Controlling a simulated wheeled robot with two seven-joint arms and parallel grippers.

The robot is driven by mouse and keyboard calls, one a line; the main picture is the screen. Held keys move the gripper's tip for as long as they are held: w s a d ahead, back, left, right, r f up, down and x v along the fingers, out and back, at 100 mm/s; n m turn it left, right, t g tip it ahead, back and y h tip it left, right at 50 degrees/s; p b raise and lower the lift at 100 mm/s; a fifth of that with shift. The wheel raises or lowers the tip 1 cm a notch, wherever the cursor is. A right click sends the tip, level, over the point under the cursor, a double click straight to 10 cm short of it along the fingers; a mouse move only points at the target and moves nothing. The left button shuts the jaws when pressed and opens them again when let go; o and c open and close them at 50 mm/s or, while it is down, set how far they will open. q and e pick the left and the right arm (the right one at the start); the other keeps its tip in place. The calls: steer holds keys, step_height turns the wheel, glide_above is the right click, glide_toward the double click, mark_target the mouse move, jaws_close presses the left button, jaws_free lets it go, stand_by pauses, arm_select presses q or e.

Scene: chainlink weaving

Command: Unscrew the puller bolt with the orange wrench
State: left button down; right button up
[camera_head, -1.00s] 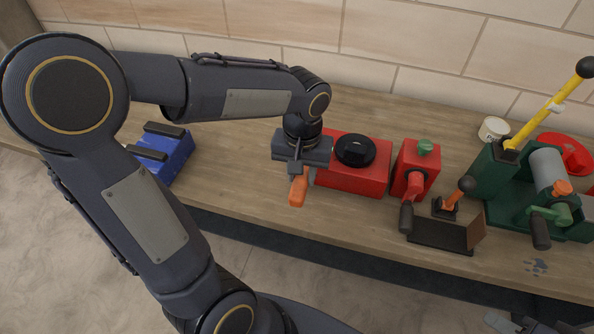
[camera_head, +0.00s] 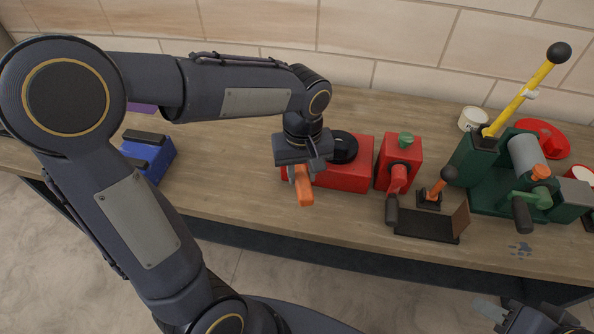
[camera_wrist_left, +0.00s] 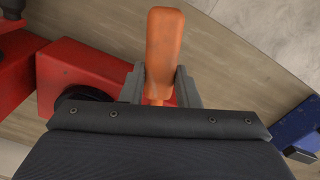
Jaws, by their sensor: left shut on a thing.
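The orange wrench (camera_head: 304,188) is held in my left gripper (camera_head: 300,168), in front of the left end of a red box-shaped unit (camera_head: 345,178) with a black round top (camera_head: 342,147). In the left wrist view the wrench handle (camera_wrist_left: 164,48) stands between the two grey fingers (camera_wrist_left: 160,85), which are shut on it. The wrench's far end and the puller bolt are hidden behind the gripper; I cannot tell whether they touch. My right gripper (camera_head: 545,318) shows only partly at the bottom right edge, and I cannot tell its state.
A red block with a crank (camera_head: 398,165) and a small orange lever on a black base (camera_head: 430,198) stand to the right. A green machine with a yellow lever (camera_head: 525,95) is further right. A blue block (camera_head: 150,155) is at the left. Bare wood lies between.

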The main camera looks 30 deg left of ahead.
arm_select(q)
steer(key=shift+w+d+n, duration=0.35)
steer(key=shift+d+n, duration=0.05)
steer(key=shift+n, duration=0.1)
steer(key=shift+r+p, duration=2.85)
steer(key=shift+r, duration=0.65)
steer(key=shift+a, duration=0.1)
steer(key=s+a+m+p, duration=0.1)
steer(key=s+a+m, duration=0.1)
steer(key=a+m, duration=0.8)
steer(key=shift+m+p, duration=0.4)
steer(key=shift+m, duration=0.3)
steer(key=shift+s+a, duration=0.1)
